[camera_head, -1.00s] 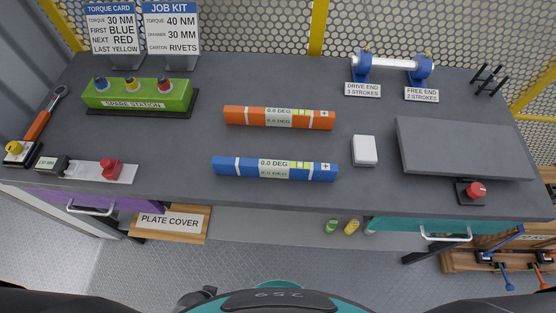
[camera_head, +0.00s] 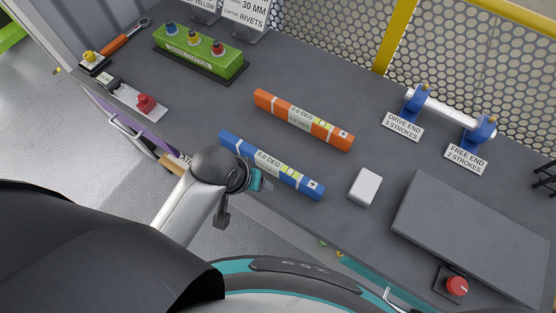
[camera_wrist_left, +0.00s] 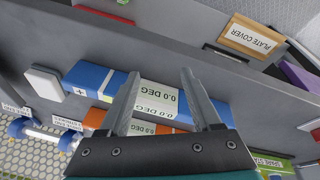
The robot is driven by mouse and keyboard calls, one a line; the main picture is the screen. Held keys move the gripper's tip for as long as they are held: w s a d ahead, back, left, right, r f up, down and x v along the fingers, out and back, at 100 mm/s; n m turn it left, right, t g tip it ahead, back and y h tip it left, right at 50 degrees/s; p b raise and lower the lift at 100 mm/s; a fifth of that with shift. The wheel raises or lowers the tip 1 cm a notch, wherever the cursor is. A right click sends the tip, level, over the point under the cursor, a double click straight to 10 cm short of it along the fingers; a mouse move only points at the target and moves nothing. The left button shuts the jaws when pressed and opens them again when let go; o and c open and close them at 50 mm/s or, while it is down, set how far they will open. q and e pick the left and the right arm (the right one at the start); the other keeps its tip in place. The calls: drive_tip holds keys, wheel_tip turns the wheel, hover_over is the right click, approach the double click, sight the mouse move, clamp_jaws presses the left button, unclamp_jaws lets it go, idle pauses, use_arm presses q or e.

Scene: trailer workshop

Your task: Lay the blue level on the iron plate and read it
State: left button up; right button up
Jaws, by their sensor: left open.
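The blue level (camera_head: 291,178) lies flat on the grey bench, its display reading 0.0 DEG. It also shows in the left wrist view (camera_wrist_left: 92,77), partly hidden behind my fingers. My left gripper (camera_head: 262,183) is at the front side of the blue level in the head view. In the left wrist view my left gripper (camera_wrist_left: 162,75) has its two fingers apart over the level's display area, with nothing held. I cannot tell whether they touch it. A dark grey slab, apparently the iron plate (camera_head: 475,235), lies at the right with a bare top. My right gripper is not in view.
An orange level (camera_head: 303,121) lies just behind the blue one. A white block (camera_head: 365,187) sits between the blue level and the plate. A red button (camera_head: 457,285) is at the plate's front. The green spare station (camera_head: 200,55) and a roller stand (camera_head: 440,106) are farther back.

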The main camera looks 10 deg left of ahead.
sight(269, 160)
use_arm(q)
drive_tip(key=w+d+r+n, duration=0.1)
drive_tip(key=r, duration=0.1)
drive_tip(key=w+d+r+n+p, duration=0.1)
drive_tip(key=w+d+r+n, duration=0.1)
drive_tip(key=w+d+r+n+g+h, duration=0.1)
drive_tip(key=w+r+n, duration=0.1)
drive_tip(key=shift+w+d+r, duration=0.2)
drive_tip(key=shift+d+r, duration=0.1)
drive_tip(key=shift+d, duration=0.05)
drive_tip(key=w+a+r+n+g+y+p, duration=0.2)
drive_tip(key=a+r+n+y, duration=0.15)
drive_tip(key=r+n, duration=0.4)
drive_tip(key=shift+n+h, duration=0.45)
wheel_tip(269, 160, down, 16)
drive_tip(key=shift+d+r+b, duration=0.1)
drive_tip(key=shift+d+b, duration=0.05)
drive_tip(key=shift+b, duration=0.95)
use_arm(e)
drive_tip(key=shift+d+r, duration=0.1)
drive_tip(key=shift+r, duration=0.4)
use_arm(q)
clamp_jaws()
